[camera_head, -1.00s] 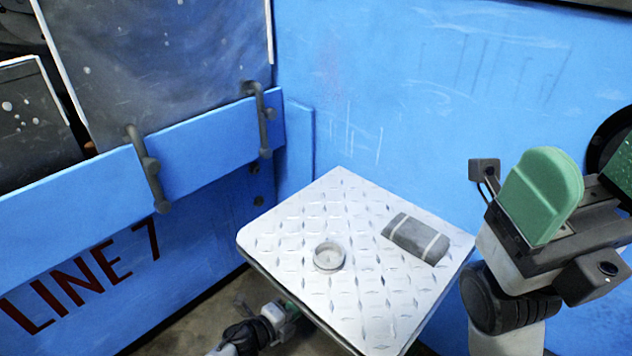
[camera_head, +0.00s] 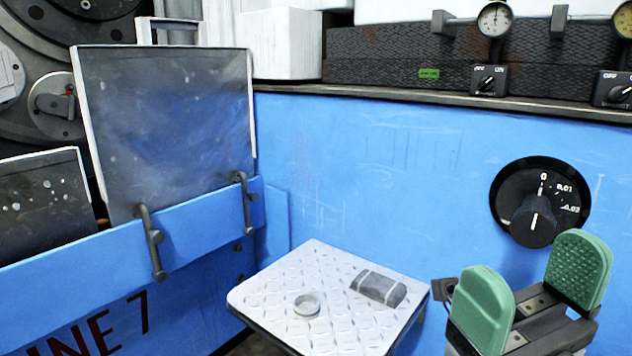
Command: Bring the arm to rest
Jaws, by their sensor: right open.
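My right gripper (camera_head: 533,284) is at the lower right of the head view, with its two green finger pads apart and nothing between them. It is to the right of the metal plate table (camera_head: 275,300) and below the black dial. My left gripper is not in view. A small metal ring (camera_head: 307,305) lies on the plate table. A grey block with light bands (camera_head: 378,288) lies behind and to the right of the ring, apart from it.
A blue machine wall (camera_head: 390,150) stands behind, bearing a black rotary dial (camera_head: 533,205). A gauge (camera_head: 495,19) and switches (camera_head: 489,80) are above. At the left, a grey guard panel (camera_head: 170,130) and handles (camera_head: 150,243) sit by a blue rail (camera_head: 60,268).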

